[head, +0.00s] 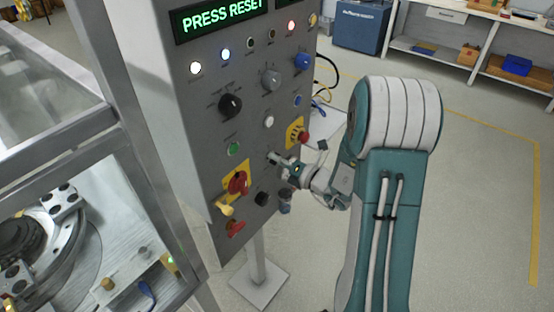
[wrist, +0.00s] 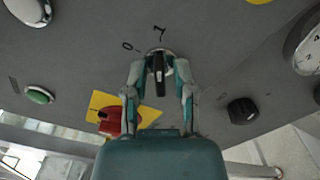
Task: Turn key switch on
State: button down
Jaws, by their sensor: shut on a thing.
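The key switch (wrist: 158,84) is on the grey control panel in the wrist view, with a black grip and a bright round collar. The marks 0 and 1 are printed by it, and its grip lies in line with the 1. My gripper (wrist: 159,78) has a finger on each side of the grip and is shut on it. In the head view my gripper (head: 274,158) is at the panel's face, below the white button, and hides most of the key switch.
The panel (head: 205,135) carries a display (head: 222,17) reading PRESS RESET. Close by are a red emergency button (head: 303,137), a green button (head: 233,148), a red rotary switch (head: 238,183) and a black knob (head: 261,198). Floor on the right is open.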

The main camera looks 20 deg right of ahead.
jog(key=shift+w+d+m, duration=0.1)
jog(key=shift+m, duration=0.3)
jog(key=c, duration=0.7)
grip_release()
jog(key=shift+d, duration=0.1)
jog(key=shift+c, duration=0.2)
jog(key=v, duration=1.2)
jog(key=shift+f, duration=0.15)
